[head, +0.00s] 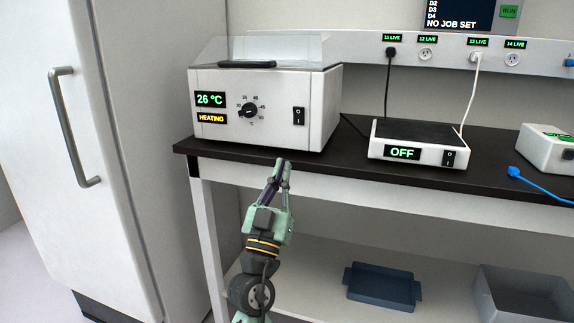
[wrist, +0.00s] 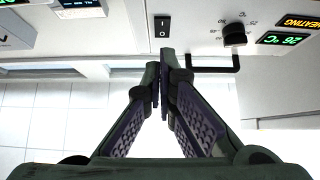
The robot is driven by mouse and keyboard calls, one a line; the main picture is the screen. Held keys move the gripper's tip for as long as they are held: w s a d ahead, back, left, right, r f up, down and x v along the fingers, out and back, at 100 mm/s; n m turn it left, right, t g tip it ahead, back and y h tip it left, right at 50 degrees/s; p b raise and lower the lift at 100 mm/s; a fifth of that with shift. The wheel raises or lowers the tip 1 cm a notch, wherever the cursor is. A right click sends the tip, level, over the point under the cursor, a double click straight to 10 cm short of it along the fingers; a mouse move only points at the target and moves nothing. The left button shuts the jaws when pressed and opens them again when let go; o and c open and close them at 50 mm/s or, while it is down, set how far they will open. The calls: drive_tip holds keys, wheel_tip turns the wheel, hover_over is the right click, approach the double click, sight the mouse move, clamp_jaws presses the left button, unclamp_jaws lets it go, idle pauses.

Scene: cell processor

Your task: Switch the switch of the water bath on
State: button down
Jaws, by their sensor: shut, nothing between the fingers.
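The water bath (head: 262,110) is a white box with a clear lid, at the back left of the bench. Its front shows a 26 °C display (head: 209,99), a lit HEATING label (head: 211,118), a round dial (head: 249,110) and a black rocker switch (head: 298,116) at the right. The switch also shows in the wrist view (wrist: 162,26), beyond the fingertips. Which side is pressed in is too small to tell. My gripper (head: 282,165) is shut and empty, in front of and below the switch, apart from it. Its fingers also show in the wrist view (wrist: 165,85).
A flat device reading OFF (head: 402,152), with its own rocker switch, stands right of the bath. A white box (head: 550,148) with a blue cable is at the far right. Trays (head: 384,285) lie on the shelf below. A tall white cabinet (head: 85,130) stands at the left.

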drive_tip(key=shift+b+v, duration=0.3)
drive_tip(key=shift+v, duration=0.65)
drive_tip(key=shift+w+f, duration=0.1)
drive_tip(key=shift+f, duration=0.05)
